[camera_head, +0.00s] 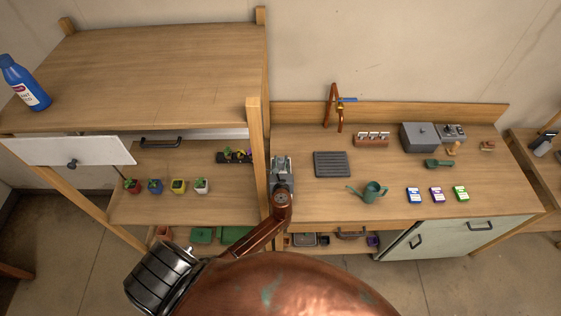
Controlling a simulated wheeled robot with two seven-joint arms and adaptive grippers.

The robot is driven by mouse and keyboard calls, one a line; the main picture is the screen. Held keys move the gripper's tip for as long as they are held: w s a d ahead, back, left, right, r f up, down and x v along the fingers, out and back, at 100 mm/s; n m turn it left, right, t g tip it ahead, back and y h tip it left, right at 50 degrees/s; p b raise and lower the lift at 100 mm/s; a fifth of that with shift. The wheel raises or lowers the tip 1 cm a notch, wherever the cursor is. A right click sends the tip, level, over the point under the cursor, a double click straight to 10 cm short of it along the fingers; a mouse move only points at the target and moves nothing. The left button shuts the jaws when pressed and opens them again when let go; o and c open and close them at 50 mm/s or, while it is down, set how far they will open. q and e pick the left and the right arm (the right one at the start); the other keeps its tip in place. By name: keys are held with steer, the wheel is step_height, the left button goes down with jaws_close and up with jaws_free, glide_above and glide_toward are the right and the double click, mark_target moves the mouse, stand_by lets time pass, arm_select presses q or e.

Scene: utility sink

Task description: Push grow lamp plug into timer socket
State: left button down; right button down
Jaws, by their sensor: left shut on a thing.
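My left gripper (281,163) is at the left end of the wooden bench, beside the upright post of the shelf unit. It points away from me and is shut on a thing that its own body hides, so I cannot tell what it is. I cannot make out the grow lamp plug or the timer socket for certain. A grey box (420,137) and a smaller grey device with knobs (452,132) stand at the back right of the bench, well away from the gripper. My right gripper is not in view.
The shelf post (256,150) rises close left of the gripper. A dark ribbed mat (332,164), a green watering can (372,191) and seed packets (436,195) lie to the right. A copper tap (333,105) stands behind. Small potted plants (179,186) stand on the left shelf.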

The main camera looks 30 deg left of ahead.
arm_select(q)
steer(key=shift+f+b, duration=0.65)
steer(key=shift+f, duration=0.35)
steer(key=c, duration=1.5)
jaws_free()
steer(key=shift+c, duration=0.2)
steer(key=v, duration=1.2)
steer(key=shift+r, duration=0.15)
